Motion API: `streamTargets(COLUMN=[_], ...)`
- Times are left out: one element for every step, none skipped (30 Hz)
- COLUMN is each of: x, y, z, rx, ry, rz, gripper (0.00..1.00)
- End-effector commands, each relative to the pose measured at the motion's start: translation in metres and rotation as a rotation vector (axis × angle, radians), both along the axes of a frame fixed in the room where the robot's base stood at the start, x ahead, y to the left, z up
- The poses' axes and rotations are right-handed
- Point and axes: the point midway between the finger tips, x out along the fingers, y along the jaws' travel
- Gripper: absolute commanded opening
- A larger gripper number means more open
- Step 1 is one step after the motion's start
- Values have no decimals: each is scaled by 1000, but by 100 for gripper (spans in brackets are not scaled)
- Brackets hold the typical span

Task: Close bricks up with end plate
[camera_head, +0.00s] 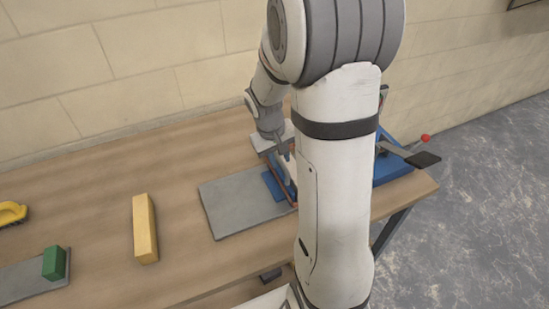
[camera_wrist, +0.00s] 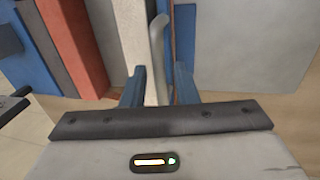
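My gripper (camera_head: 284,150) is low over the row on the bench, partly hidden by my arm in the head view. In the wrist view its two blue fingers (camera_wrist: 160,80) are apart, one either side of an upright grey bar (camera_wrist: 157,50); I see no clear contact. A cream upright piece (camera_wrist: 131,35) stands beside the bar, with a grey piece (camera_wrist: 107,35) and a red-brown brick (camera_wrist: 77,45) further left. A blue piece (camera_wrist: 184,35) stands right of the bar. Which piece is the end plate, I cannot tell.
A grey board (camera_head: 235,210) lies left of the row. A yellow block (camera_head: 145,230), a green block (camera_head: 53,263) on a grey slab (camera_head: 25,280) and a yellow brush (camera_head: 12,213) are further left. Bare bench lies between.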

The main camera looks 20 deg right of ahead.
Motion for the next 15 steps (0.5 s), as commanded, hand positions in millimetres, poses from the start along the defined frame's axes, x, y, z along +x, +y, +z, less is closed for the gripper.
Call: streamTargets(x=[0,0,0,0,0,0,0,0,0,0,0,0,1,1,1], y=[0,0,0,0,0,0,0,0,0,1,1,2,2,3,4], z=[0,0,0,0,0,0,0,0,0,2,3,7,11,15,22], rx=[0,0,0,0,0,0,0,0,0,0,0,0,0,-1,-1], ry=[0,0,0,0,0,1,1,1,0,0,-1,-3,-3,-3,-6], rz=[0,0,0,0,0,0,0,0,0,0,-1,0,0,0,0], gripper=[31,34,34,34,34,34,34,34,34,34,34,34,34,34,34])
